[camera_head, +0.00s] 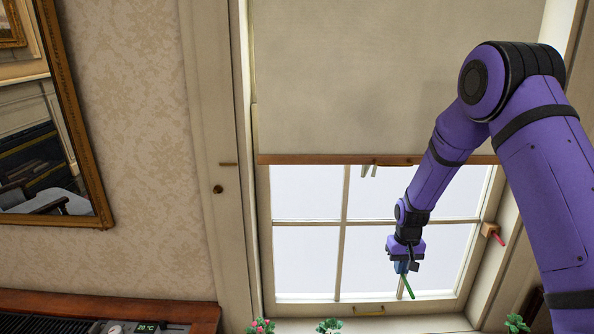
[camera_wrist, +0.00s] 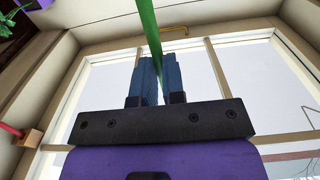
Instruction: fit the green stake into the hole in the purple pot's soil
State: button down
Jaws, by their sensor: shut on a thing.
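My gripper (camera_head: 402,267) is shut on the green stake (camera_head: 408,287), in front of the window and above the sill. The stake's lower part slants down and to the right in the head view. In the wrist view the blue fingers of my gripper (camera_wrist: 157,80) pinch the stake (camera_wrist: 150,25), which runs out past the top edge. The purple pot and the hole in its soil cannot be made out for sure; a small purple patch shows at the top left of the wrist view, beside some leaves.
Along the bottom of the head view are tops of a pink-flowered plant (camera_head: 262,326), a green plant (camera_head: 330,326) and another plant (camera_head: 516,322). A wooden block with a red peg (camera_head: 495,233) sits on the right window frame. A blind (camera_head: 370,80) covers the upper window.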

jog(key=shift+w+d+r, duration=0.1)
jog(key=shift+r, duration=0.5)
jog(key=shift+w+d+r, duration=0.1)
jog(key=shift+r, duration=0.45)
jog(key=s+f, duration=0.5)
jog(key=f, duration=0.1)
jog(key=shift+s+f, duration=0.2)
